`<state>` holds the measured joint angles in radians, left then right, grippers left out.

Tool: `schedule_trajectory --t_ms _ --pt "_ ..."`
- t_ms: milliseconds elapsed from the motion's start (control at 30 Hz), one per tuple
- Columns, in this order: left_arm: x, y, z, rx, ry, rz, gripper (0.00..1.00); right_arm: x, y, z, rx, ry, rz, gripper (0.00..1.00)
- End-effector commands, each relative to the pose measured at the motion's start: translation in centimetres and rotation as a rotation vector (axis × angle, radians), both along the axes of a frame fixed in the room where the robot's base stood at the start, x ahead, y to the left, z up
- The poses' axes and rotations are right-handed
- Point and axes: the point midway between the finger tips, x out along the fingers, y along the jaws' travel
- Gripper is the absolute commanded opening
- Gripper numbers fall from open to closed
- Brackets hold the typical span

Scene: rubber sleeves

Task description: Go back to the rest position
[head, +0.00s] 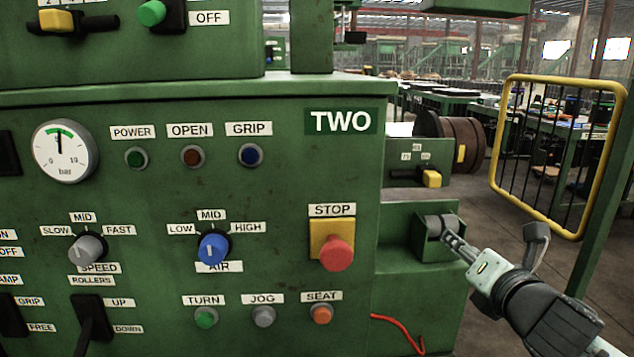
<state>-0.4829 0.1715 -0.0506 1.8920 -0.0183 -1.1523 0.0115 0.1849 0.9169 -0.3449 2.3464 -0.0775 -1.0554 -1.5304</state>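My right gripper (452,239) comes in from the lower right. Its tip is in front of a small green open box on the machine's right side, close to a grey roller (434,226) in it. I cannot tell whether it touches the roller, or whether its fingers are open or shut. My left gripper is not in view.
A green machine panel (260,185) marked TWO fills the left and middle, with knobs, buttons, a gauge (66,151) and a red stop button (336,253). A grey lever-like piece (537,233) shows beside my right gripper. A yellow-framed barrier (507,130) stands at right.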

Motion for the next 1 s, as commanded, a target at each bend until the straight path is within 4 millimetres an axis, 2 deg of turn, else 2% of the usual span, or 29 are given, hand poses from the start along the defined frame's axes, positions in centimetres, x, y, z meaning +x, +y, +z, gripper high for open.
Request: schedule_trajectory --t_ms 33,100,167,200,267,300,400,500,600,733,833,1000 --pt "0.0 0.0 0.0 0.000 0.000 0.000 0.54 -0.1 -0.5 -4.6 0.188 0.074 -0.073 0.43" --pt "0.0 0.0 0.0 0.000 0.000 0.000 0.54 -0.7 -1.4 -10.0 0.433 0.152 -0.192 0.43" --pt "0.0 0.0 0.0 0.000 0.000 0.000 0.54 -1.7 -1.9 -14.4 0.624 0.209 -0.302 0.43" --pt "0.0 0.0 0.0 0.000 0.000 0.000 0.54 -2.6 -2.1 -17.4 0.743 0.245 -0.381 0.43" --pt "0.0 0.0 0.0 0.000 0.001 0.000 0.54 -4.3 -2.4 -21.7 0.908 0.290 -0.506 0.43" --pt "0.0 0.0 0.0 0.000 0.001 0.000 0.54 -5.7 -2.5 -24.5 1.009 0.318 -0.595 0.43" --pt "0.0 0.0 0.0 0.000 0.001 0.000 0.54 -9.7 -2.4 -31.1 1.237 0.366 -0.827 0.43" --pt "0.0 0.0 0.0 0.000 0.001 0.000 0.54 -14.4 -2.0 -36.9 1.425 0.389 -1.071 0.43" --pt "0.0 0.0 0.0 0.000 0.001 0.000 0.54 -19.0 -1.2 -41.4 1.565 0.386 -1.298 0.43" --pt "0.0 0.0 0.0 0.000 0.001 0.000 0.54 -23.7 -0.3 -45.2 1.672 0.361 -1.519 0.43" --pt "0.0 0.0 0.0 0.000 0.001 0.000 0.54 -25.8 0.2 -46.6 1.712 0.342 -1.615 0.43" --pt "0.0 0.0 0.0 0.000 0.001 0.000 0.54 -26.7 0.4 -47.2 1.728 0.331 -1.661 0.43"
